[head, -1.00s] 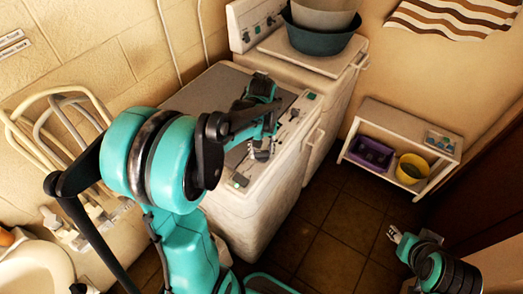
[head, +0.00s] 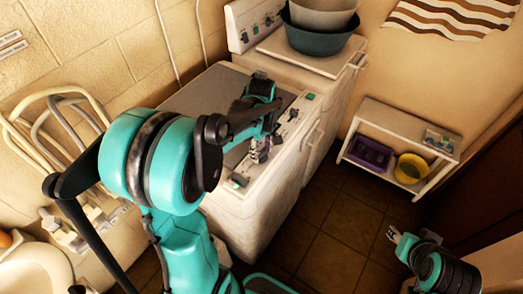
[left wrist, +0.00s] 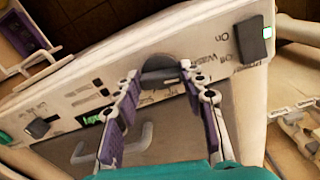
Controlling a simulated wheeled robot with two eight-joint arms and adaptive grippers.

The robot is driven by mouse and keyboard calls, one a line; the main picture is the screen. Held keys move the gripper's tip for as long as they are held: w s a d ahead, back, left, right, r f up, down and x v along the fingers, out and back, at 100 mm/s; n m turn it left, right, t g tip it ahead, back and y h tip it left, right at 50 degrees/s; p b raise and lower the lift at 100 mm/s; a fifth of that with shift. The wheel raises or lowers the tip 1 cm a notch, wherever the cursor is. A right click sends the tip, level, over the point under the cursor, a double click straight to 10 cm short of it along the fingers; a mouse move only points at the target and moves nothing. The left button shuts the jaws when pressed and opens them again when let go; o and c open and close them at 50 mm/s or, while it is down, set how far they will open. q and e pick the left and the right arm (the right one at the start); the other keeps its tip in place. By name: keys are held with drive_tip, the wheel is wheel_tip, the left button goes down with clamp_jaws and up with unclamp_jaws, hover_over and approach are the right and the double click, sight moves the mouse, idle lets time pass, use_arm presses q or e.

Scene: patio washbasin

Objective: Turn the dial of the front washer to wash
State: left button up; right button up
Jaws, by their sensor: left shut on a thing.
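The front washer (head: 232,197) is a white top-loader with a grey lid, and its control strip runs along the right edge. My left gripper (head: 262,153) is over this strip. In the left wrist view, my left gripper (left wrist: 160,72) has one finger on each side of a dark round dial (left wrist: 160,66) and is shut on it. Lettering reading Off, Wash and On lies to the right of the dial. The dial's pointer is not clear. My right gripper (head: 393,236) hangs at the lower right, away from the washer; its jaw opening is too small to judge.
A second washer bearing basins (head: 318,42) stands behind. A low white shelf (head: 400,147) is right, with open floor before it.

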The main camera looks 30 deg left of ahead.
sight(262, 153)
idle(0.3)
use_arm(q)
drive_tip(key=o, duration=1.2)
drive_tip(key=shift+c, duration=0.2)
drive_tip(key=shift+r, duration=0.1)
wheel_tip(262, 153, up, 12)
